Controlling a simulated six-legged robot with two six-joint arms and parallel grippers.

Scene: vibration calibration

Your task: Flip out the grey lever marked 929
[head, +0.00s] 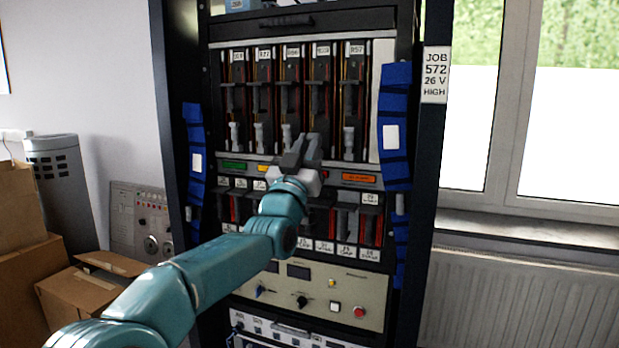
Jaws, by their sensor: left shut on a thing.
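A black rack holds an upper row of slots with grey levers, among them one at the left (235,136) and one at the right (349,140). My left gripper (303,150) is at the lower edge of this row, in front of the fourth slot from the left. It is shut on what seems to be that slot's grey lever, mostly hidden behind the fingers. I cannot make out the number 929 on any label. A lower row of slots (345,222) with white tags is partly covered by my left arm. My right gripper is not in view.
Blue strapped bundles (395,130) flank the slots. A cream panel (375,292) with knobs and a red button sits below. A sign (435,75) reads JOB 572, 26 V, HIGH. Cardboard boxes (85,295) stand at left; a radiator (520,300) is at right.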

